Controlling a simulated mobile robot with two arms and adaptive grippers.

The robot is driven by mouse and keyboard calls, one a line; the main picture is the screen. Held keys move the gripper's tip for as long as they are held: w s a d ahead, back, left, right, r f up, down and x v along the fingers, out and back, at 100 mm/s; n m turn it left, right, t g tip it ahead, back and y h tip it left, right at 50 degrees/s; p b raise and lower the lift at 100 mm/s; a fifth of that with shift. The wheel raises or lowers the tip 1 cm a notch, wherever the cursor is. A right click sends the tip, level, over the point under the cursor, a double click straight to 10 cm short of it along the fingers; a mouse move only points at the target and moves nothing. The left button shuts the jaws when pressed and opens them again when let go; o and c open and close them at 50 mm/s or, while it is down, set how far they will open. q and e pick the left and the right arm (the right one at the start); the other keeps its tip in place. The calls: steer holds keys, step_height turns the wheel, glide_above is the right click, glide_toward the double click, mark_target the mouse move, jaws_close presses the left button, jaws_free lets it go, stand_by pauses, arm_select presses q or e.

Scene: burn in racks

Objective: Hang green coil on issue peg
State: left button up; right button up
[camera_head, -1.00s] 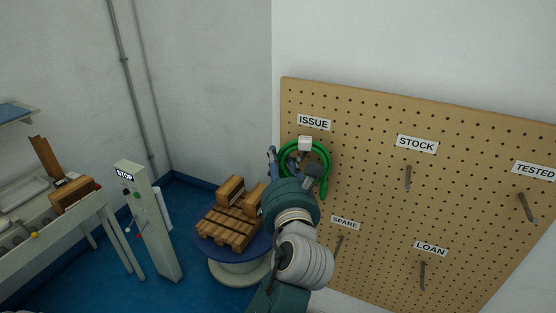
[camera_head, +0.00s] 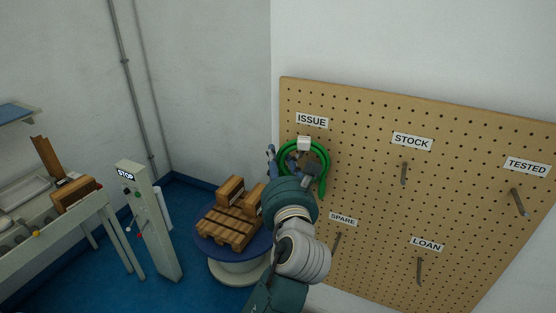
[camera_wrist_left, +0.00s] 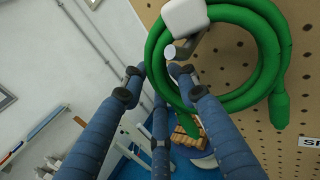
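The green coil (camera_head: 325,157) is against the pegboard under the ISSUE label (camera_head: 312,121), with its white block (camera_head: 303,143) at the top. In the left wrist view the coil (camera_wrist_left: 278,65) hangs as a ring, its loose end pointing down. The grey issue peg (camera_wrist_left: 192,45) shows inside the ring, just below the white block (camera_wrist_left: 185,17). My left gripper (camera_wrist_left: 152,82) is at the coil's left side. Its blue fingers are spread apart, with a strand of the coil showing between and beyond them. I see no finger clearly closed on it. My right gripper is out of view.
The pegboard (camera_head: 375,205) also has empty pegs under STOCK (camera_head: 404,173), TESTED (camera_head: 519,202), LOAN (camera_head: 420,271) and SPARE (camera_head: 336,241). A round stand (camera_head: 238,270) with a wooden pallet (camera_head: 228,228) is below left. A STOP post (camera_head: 150,225) and a bench (camera_head: 105,215) stand further left.

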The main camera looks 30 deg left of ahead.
arm_select(q)
steer(key=o, duration=0.3)
steer(key=shift+o, duration=0.2)
